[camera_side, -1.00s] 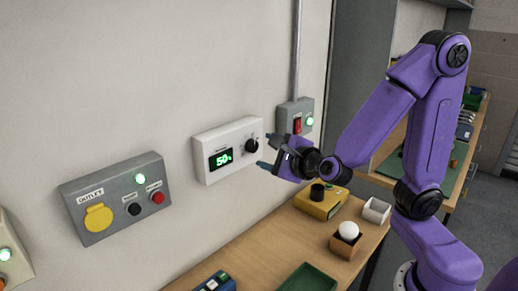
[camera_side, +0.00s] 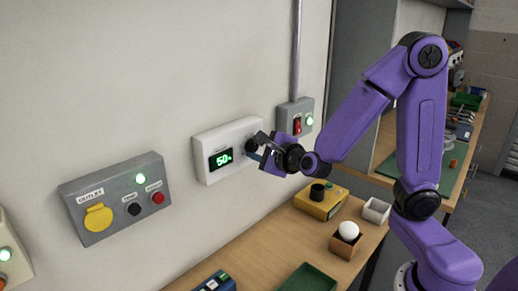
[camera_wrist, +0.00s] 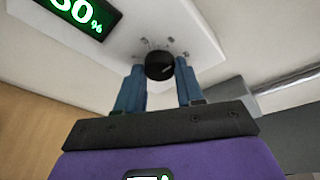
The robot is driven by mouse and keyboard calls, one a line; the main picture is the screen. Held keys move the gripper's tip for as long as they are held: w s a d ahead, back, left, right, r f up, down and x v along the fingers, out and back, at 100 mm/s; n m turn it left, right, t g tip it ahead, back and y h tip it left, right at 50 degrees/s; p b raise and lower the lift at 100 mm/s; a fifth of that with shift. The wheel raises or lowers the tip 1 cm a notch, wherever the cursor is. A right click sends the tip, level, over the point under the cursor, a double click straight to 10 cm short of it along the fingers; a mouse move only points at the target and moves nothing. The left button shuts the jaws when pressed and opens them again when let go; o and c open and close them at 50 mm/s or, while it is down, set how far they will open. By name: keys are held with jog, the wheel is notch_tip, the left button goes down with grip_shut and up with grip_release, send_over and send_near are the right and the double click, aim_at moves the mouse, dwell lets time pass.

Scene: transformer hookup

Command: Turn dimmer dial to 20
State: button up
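The white dimmer box (camera_side: 228,149) is on the wall, its green display (camera_side: 220,159) reading 50%. Its black dial (camera_wrist: 159,66) shows in the wrist view between the two blue fingertips; in the side view the dial (camera_side: 251,146) is partly covered by a finger. My gripper (camera_wrist: 160,78) is open, with one finger on each side of the dial. A narrow gap seems to remain on the right side; whether the left finger touches the dial I cannot tell.
A grey box with a red switch (camera_side: 297,125) and green lamp is on the wall to the right. A grey outlet box (camera_side: 115,198) is to the left. Below, the wooden bench (camera_side: 262,251) holds a yellow device (camera_side: 321,203) and a white ball (camera_side: 349,229) in a small box.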

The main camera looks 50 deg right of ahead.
jog(key=c, duration=0.4)
jog(key=n+h, duration=0.1)
jog(key=n, duration=0.2)
jog(key=shift+f+t, duration=0.15)
jog(key=shift+t, duration=0.15)
jog(key=n, duration=0.3)
jog(key=shift+f+t+h, duration=0.1)
jog(key=shift+t+h, duration=0.3)
jog(key=n+t, duration=0.1)
jog(key=n, duration=0.2)
jog(key=shift+f+n, duration=0.1)
jog(key=shift+n, duration=0.2)
jog(key=shift+n+t, duration=0.5)
jog(key=shift+n, duration=1.5)
